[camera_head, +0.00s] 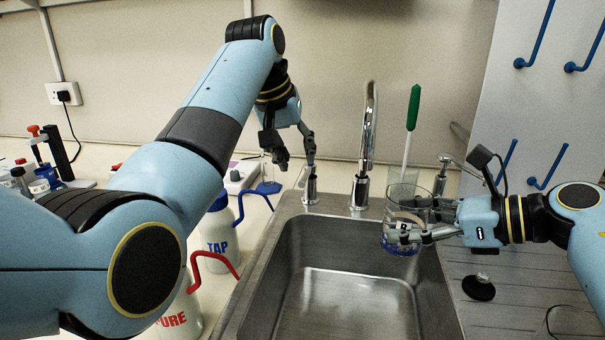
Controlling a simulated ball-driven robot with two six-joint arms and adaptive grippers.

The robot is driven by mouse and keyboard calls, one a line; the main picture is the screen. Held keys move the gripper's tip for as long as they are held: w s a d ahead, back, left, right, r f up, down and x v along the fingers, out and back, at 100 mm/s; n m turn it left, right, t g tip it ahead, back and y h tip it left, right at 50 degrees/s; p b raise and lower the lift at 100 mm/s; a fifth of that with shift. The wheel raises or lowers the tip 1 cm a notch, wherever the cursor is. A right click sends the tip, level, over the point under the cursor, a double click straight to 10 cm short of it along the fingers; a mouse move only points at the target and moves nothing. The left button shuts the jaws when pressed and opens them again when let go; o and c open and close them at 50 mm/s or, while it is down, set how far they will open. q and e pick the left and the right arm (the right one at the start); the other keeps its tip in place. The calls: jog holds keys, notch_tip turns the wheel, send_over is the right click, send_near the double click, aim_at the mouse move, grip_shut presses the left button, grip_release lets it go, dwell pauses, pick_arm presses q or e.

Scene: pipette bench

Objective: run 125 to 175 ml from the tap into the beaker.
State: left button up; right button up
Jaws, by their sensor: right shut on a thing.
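The chrome tap (368,145) stands at the back edge of the sink, its tall curved spout facing me. A small chrome fitting (311,188) stands left of it and another (445,172) stands right. The clear beaker (393,228) is upright above the right rear of the sink, to the right of the spout. Its lower part looks bluish; I cannot tell whether that is liquid. My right gripper (405,235) is shut on the beaker's side. My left gripper (296,165) is open and empty, just above the left fitting. No water stream shows.
The steel sink basin (340,295) is clear. A green-handled brush (413,108) stands behind the beaker. Wash bottles (219,240) with red and blue parts stand left of the sink. A black stopper (479,288) lies on the drainboard at right. Blue pegs (535,40) stick out from a panel.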

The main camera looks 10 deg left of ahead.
aim_at(307, 178)
pick_arm(q)
jog(key=x, duration=0.5)
jog(key=shift+w+f, duration=0.2)
jog(key=shift+f, duration=0.2)
grip_shut()
